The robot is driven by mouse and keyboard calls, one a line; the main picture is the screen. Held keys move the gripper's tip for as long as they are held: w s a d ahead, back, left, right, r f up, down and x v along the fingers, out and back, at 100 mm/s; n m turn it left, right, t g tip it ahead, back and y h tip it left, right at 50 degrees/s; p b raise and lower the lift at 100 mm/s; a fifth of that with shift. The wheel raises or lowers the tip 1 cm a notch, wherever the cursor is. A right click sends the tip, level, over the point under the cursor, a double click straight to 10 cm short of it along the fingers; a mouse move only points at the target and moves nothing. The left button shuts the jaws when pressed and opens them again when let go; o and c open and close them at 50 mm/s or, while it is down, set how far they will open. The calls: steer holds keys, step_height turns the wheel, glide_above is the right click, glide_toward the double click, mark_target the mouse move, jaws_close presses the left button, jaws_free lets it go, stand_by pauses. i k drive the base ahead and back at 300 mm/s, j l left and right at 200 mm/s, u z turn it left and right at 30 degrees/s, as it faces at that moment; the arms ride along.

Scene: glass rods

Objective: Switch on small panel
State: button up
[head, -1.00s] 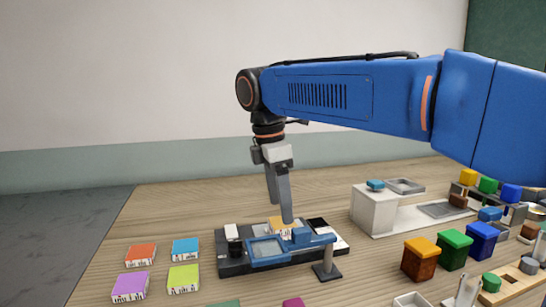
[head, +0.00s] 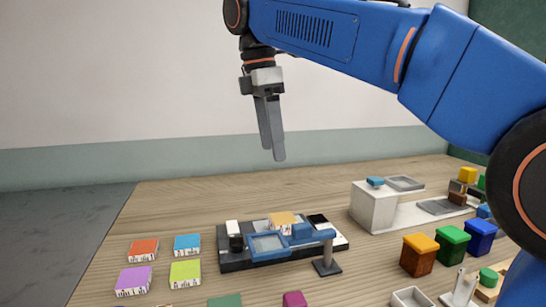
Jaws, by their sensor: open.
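My gripper (head: 273,154) hangs open and empty, fingers down, in the air above and behind the dark device on the table. The dark base (head: 236,265) carries a blue-framed pane (head: 268,245), a white-topped black piece (head: 233,229), a yellow-topped block (head: 283,221) and a black-topped white piece (head: 318,220). I cannot tell for sure which part is the small panel, or whether anything is lit. A blue bar on a dark stand (head: 326,265) reaches across the front right of the base.
Coloured labelled tiles, such as the orange one (head: 143,249), lie to the left. A white block station with a blue button (head: 375,181) stands back right. Orange (head: 421,243), green (head: 453,239) and blue (head: 482,230) lidded bins stand at right. The table's back middle is clear.

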mark_target(232, 227)
steer(key=k, duration=0.95)
